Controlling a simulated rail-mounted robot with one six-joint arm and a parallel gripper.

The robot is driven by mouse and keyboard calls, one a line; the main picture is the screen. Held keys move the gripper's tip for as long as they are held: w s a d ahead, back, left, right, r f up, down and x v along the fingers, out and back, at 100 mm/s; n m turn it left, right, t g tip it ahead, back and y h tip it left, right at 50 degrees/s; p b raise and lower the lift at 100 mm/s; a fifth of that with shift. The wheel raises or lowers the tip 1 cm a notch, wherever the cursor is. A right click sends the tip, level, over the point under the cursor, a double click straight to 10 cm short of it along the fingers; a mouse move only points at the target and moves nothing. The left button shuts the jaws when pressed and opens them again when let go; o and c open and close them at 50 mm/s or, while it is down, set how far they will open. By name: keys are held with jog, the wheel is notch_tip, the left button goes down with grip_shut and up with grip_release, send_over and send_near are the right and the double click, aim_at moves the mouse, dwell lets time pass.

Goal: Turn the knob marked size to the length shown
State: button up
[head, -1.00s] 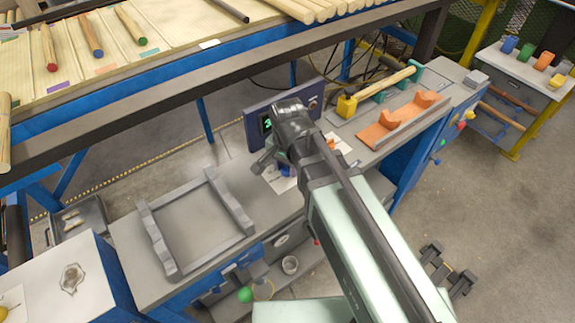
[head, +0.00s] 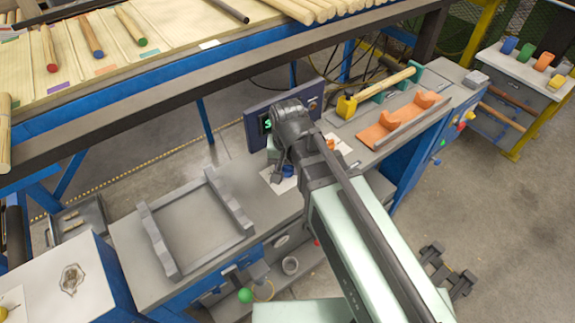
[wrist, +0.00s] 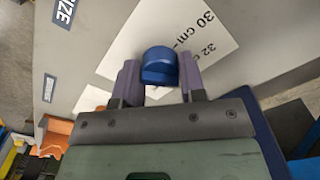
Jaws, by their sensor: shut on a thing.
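The blue knob (wrist: 159,66) stands on a white dial card (wrist: 205,35) in the wrist view. The card has printed marks reading "30 cm" and "32 c…", with the rest cut off. A dark "SIZE" label (wrist: 66,11) lies beside the card. My gripper (wrist: 160,80) has one finger on each side of the knob and is shut on it. In the head view the knob (head: 289,171) is partly hidden by my gripper (head: 280,173).
An orange cradle (head: 385,132) and a wooden rod in yellow and green holders (head: 385,88) stand to the right on the bench. A grey frame (head: 160,245) lies to the left. A second, orange knob (head: 331,144) sits close to my wrist.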

jog(key=shift+n, duration=1.6)
jog(key=o, duration=0.9)
notch_tip(320, 180, up, 11)
jog(key=p, duration=1.1)
jog(key=shift+f, duration=0.1)
